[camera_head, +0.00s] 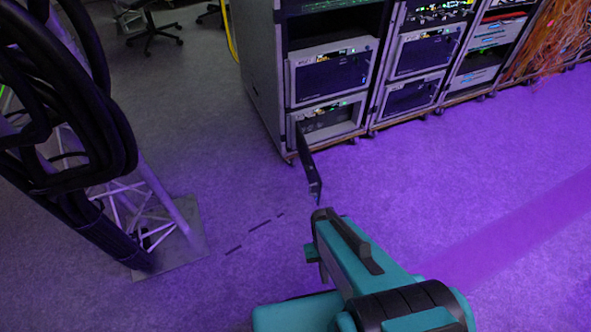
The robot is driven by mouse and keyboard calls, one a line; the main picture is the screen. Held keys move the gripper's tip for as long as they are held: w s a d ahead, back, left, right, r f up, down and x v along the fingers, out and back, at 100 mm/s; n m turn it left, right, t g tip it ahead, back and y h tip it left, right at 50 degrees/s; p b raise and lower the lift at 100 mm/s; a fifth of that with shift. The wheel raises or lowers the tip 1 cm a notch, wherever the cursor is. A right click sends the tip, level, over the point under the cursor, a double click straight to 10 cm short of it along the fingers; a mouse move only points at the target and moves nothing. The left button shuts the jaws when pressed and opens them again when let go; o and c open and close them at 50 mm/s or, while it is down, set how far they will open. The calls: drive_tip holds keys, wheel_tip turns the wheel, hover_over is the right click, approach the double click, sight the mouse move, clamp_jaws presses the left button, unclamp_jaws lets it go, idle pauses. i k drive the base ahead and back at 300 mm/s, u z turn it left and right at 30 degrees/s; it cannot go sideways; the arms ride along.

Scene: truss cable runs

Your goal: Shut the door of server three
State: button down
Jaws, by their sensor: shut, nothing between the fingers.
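A dark door panel (309,168) stands open from the bottom unit (331,117) of the leftmost rack. It is hinged at the unit's left side and sticks out toward me over the floor. The unit's front is uncovered, with small lights along its top. No label shows which unit is server three. My gripper (322,213) is at the end of my teal arm, just below the door's free end in the picture. Its fingers look closed and empty. I cannot tell whether it touches the door.
More racks on wheels (417,70) stand in a row to the right, with orange cables (553,40) at the far end. A truss with thick black cables (75,130) stands on a base plate at left. Office chairs (152,27) are behind. The purple-lit floor is clear at right.

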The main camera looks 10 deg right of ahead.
sight(315, 180)
drive_tip(key=z, duration=0.15)
drive_tip(key=i, duration=0.9)
drive_tip(key=u, duration=4.55)
drive_tip(key=i, duration=0.1)
drive_tip(key=z, duration=2.9)
